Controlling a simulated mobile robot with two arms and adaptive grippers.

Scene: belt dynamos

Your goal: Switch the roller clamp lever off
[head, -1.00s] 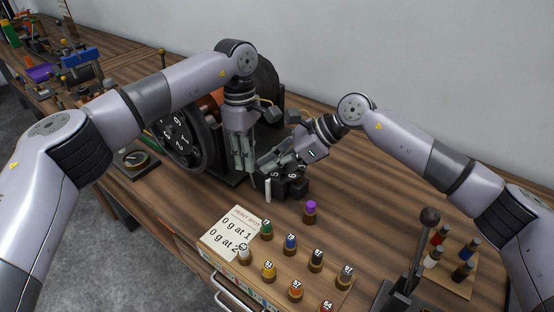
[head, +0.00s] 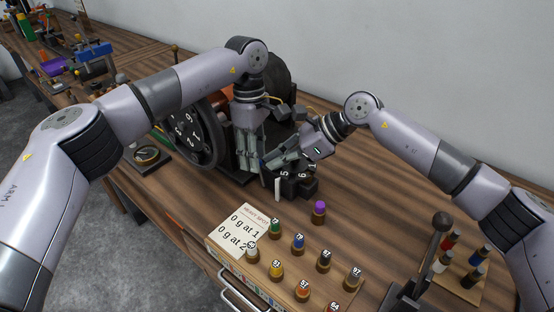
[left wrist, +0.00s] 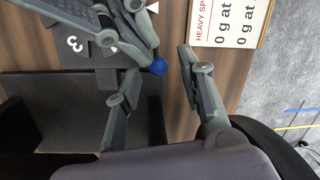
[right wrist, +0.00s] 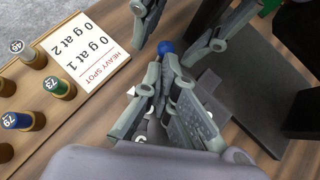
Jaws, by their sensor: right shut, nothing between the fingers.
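A small blue ball knob (left wrist: 159,66), which looks like the end of the roller clamp lever, is beside the black dynamo stand. It also shows in the right wrist view (right wrist: 165,47) and barely in the head view (head: 264,164). My left gripper (head: 251,172) points down and is open, its fingers on either side of the knob (left wrist: 157,85). My right gripper (head: 270,163) reaches in from the right and is shut and empty, its tips (right wrist: 157,62) close beside the knob. I cannot tell whether they touch it. The rest of the lever is hidden.
A black numbered wheel (head: 196,138) stands behind my left gripper. Black numbered blocks (head: 298,184) and a white marker (head: 277,188) sit just in front. A heavy-spot card (head: 240,228), several weights and a tall black lever (head: 441,222) stand nearer. The bench's right middle is clear.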

